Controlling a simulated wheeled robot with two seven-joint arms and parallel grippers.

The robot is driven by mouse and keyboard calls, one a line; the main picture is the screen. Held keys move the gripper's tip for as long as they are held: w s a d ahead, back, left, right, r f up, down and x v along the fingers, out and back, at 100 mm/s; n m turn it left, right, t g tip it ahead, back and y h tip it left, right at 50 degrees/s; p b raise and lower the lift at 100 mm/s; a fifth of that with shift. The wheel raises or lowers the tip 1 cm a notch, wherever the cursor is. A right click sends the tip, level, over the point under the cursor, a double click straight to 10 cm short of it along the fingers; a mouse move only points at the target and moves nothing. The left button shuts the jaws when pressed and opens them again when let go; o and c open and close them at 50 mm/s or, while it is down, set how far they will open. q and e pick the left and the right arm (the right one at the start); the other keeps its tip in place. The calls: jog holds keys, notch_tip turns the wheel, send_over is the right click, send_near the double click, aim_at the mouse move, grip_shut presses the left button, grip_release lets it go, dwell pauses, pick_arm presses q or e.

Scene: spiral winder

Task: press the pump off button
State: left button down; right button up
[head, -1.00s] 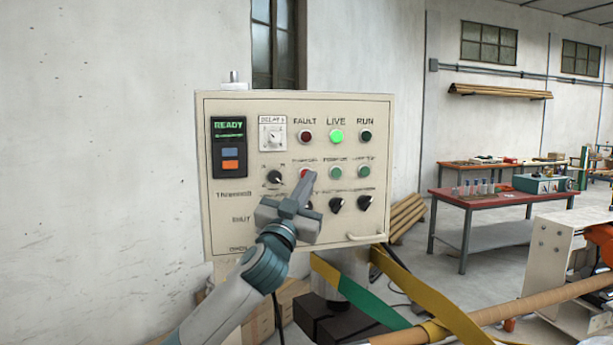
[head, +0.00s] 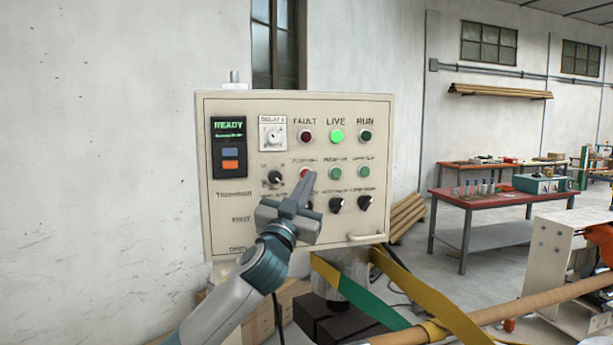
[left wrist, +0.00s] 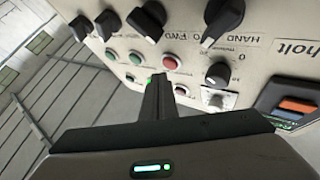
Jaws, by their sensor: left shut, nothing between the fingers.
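The cream control panel (head: 225,215) stands in front of me in the head view. A red button (head: 304,173), likely the pump off button, sits at the left of the middle button row, its label too blurred to read. My left gripper (head: 306,176) is shut and empty, its fingertips at the lower edge of that button. I cannot tell whether they touch it. In the left wrist view the shut fingers (left wrist: 156,85) point at the panel just beside a red button (left wrist: 181,90). My right gripper is not in view.
Two green buttons (head: 336,173) (head: 364,172) are right of the red one. Black knobs (head: 336,205) lie below, and the FAULT, LIVE and RUN lamps above; LIVE (head: 336,135) is lit green. A READY display (head: 229,127) is at the left. A handle (head: 366,237) is at the lower right.

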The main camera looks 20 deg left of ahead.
pick_arm(q)
jog(key=shift+w+a, duration=0.4)
jog(key=shift+w, duration=0.2)
dwell(1.0)
jog(key=shift+s+d, duration=0.4)
jog(key=shift+s, duration=0.25)
dwell(0.3)
jog(key=shift+s+d+p, duration=0.15)
jog(key=shift+s+d, duration=0.55)
jog(key=shift+s, duration=0.35)
jog(key=shift+s+d+p, duration=0.15)
jog(key=shift+s+d, duration=0.55)
jog(key=shift+s, duration=0.3)
jog(key=shift+f, duration=0.1)
